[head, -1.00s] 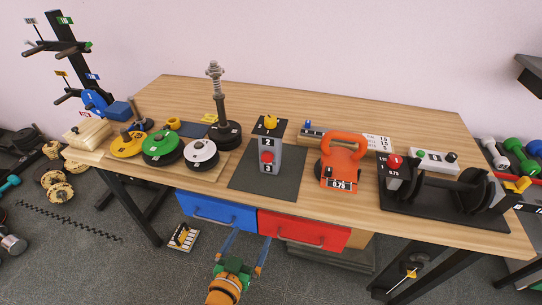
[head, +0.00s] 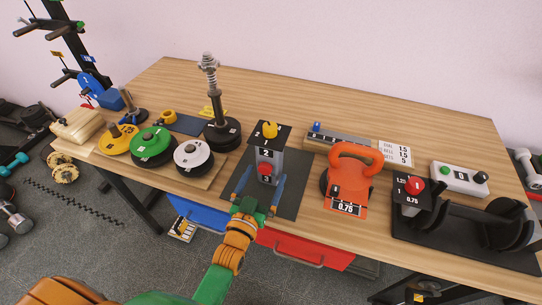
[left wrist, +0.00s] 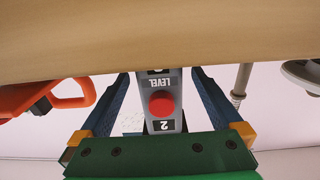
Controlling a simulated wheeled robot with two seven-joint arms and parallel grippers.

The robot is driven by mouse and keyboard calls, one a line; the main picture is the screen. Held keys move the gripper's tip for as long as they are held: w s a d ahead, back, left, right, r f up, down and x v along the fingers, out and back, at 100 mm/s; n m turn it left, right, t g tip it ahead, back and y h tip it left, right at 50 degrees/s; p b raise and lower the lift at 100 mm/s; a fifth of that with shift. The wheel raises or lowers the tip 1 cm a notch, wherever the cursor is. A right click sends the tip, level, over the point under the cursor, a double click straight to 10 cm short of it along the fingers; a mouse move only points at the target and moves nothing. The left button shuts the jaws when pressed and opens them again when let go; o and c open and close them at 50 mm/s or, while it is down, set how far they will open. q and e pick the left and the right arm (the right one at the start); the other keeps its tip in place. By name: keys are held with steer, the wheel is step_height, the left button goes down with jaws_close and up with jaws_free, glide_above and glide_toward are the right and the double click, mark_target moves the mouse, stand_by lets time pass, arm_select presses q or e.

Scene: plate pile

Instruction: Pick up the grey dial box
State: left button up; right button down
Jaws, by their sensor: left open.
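The grey dial box (head: 268,158) stands upright on a dark mat (head: 292,190) in the middle of the table. It has a black top plate with a yellow knob (head: 270,130) and a red button on its front. My left gripper (head: 263,177) is open in front of it, its two blue fingers reaching along either side of the box. In the left wrist view, which is upside down, the box (left wrist: 160,85) with its red button stands between the open fingers (left wrist: 160,76), with gaps at both sides. My right gripper is out of view.
An orange kettlebell (head: 350,183) stands to the right, with a dumbbell on a black stand (head: 460,228) beyond it. White (head: 193,153) and green (head: 152,142) weight discs and a spring post (head: 212,92) stand left. Blue and red drawers (head: 310,250) sit under the front edge.

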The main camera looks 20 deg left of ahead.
arm_select(q)
steer(key=w, duration=0.2)
steer(key=shift+w+d, duration=0.1)
steer(key=shift+w, duration=0.2)
steer(key=shift+w+f, duration=0.15)
steer(key=shift+w, duration=0.15)
steer(key=shift+s, duration=0.2)
steer(key=c, duration=0.9)
jaws_close()
steer(key=shift+w+r, duration=0.15)
steer(key=shift+r, duration=0.05)
